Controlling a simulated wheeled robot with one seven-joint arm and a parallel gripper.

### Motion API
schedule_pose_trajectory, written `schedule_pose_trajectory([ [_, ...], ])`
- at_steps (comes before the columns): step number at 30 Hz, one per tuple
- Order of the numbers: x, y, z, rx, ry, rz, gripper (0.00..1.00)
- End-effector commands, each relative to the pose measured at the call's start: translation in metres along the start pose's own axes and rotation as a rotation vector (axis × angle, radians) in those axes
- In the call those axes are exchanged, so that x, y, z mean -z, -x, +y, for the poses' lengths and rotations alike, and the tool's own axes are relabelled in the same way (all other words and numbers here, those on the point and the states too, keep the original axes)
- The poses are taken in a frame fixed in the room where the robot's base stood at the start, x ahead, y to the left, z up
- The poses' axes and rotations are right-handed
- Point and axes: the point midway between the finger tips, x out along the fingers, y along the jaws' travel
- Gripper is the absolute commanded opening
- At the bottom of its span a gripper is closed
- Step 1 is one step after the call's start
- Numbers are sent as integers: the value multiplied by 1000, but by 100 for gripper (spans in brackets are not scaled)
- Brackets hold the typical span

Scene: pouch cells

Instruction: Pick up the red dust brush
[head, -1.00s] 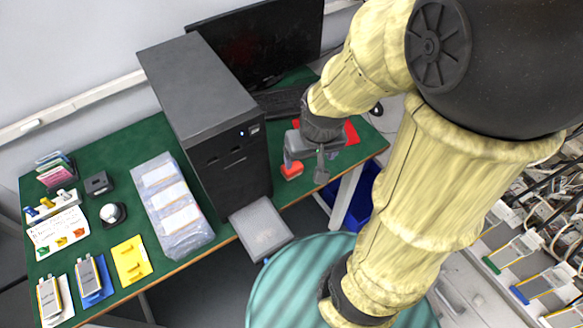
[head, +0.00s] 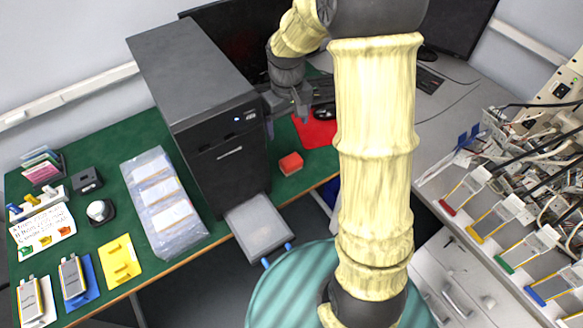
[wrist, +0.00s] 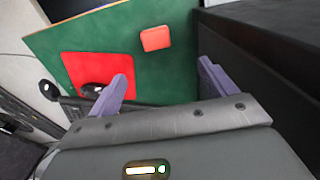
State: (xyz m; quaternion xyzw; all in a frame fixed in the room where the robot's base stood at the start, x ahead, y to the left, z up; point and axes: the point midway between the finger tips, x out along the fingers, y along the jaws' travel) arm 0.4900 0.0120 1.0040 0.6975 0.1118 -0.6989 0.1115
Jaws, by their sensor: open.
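The red dust brush (head: 291,163) shows as a small red block lying on the green desk top, right of the black computer tower. It also shows in the wrist view (wrist: 155,38), clear of my fingers; no bristles can be made out. My gripper (head: 297,100) is in the air behind the brush, close to the tower's right side. In the wrist view its two purple fingers (wrist: 164,76) are spread apart with nothing between them. The brush is fully in sight and untouched.
The black tower (head: 215,130) stands close beside my gripper. A red mat (head: 318,132) with a black mouse, a keyboard and a monitor lie behind. Bare green desk surrounds the brush; the desk's front edge is near it. A grey tray (head: 258,232) sits in front of the tower.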

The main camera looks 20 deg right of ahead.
Motion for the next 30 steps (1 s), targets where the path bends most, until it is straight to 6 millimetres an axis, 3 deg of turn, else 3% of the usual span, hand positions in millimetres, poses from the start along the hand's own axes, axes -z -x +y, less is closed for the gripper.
schedule_pose_trajectory([
  [11, -1, -4, 2, 0, -6, -1, 84],
  [30, 0, -110, -4, 1, 7, -3, 84],
])
